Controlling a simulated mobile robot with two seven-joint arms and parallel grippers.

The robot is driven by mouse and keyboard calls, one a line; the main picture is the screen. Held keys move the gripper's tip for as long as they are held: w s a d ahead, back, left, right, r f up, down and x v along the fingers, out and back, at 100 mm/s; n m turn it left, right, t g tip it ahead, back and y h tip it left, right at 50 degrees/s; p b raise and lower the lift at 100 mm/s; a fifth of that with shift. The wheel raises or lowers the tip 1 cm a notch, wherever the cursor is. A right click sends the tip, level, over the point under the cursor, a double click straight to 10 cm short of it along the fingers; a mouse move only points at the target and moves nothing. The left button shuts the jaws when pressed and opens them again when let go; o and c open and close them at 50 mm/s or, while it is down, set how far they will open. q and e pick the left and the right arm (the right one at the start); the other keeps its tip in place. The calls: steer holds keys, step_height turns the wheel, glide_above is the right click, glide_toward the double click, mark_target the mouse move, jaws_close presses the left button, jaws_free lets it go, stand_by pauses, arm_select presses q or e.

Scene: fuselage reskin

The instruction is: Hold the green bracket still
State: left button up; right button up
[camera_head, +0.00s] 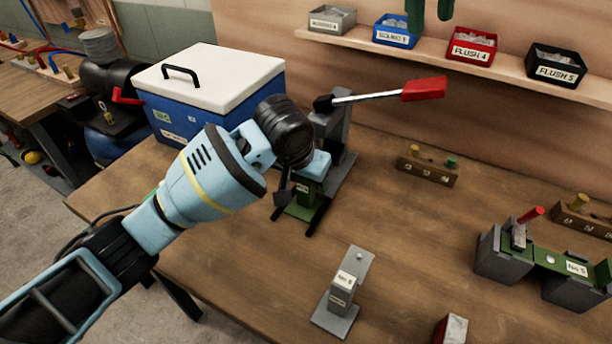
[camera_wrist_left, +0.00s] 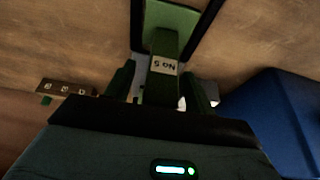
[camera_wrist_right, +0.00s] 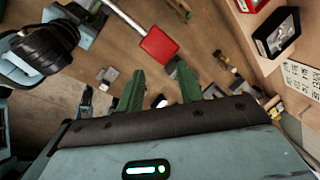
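The green bracket (camera_head: 303,208) stands on dark rails at the foot of a grey lever press (camera_head: 340,135) with a red handle (camera_head: 425,88). In the left wrist view the bracket (camera_wrist_left: 172,28) shows its "No 5" label, upside down. My left gripper (camera_wrist_left: 160,80) is at the bracket, one finger on each side, with a gap visible on the left side. It looks open; contact on the right side cannot be told. In the head view my left gripper's fingers are mostly hidden by the wrist. My right gripper (camera_head: 430,10) is open and empty, high above the table near the shelf.
A blue cooler (camera_head: 215,105) with a white lid stands behind my left arm. A grey stand (camera_head: 342,290) is in front of the press. A second green bracket (camera_head: 550,260) spans grey blocks at right. Peg blocks (camera_head: 428,165) and shelf bins (camera_head: 472,45) are behind. Table between is clear.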

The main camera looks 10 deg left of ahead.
arm_select(q)
jaws_close()
arm_select(e)
steer(key=c, duration=0.4)
steer(key=shift+f+n, duration=0.15)
steer(key=shift+n, duration=0.75)
jaws_close()
steer(key=n+t+y, duration=0.1)
steer(key=n, duration=0.8)
steer(key=d+n+t+y, duration=0.1)
steer(key=n, duration=0.9)
steer(key=w+d+n+t+y, duration=0.1)
steer(key=n+t, duration=0.1)
steer(key=n, duration=0.8)
steer(key=shift+w+d+f, duration=0.1)
steer(key=shift+d+f, duration=0.05)
steer(key=shift+d, duration=0.1)
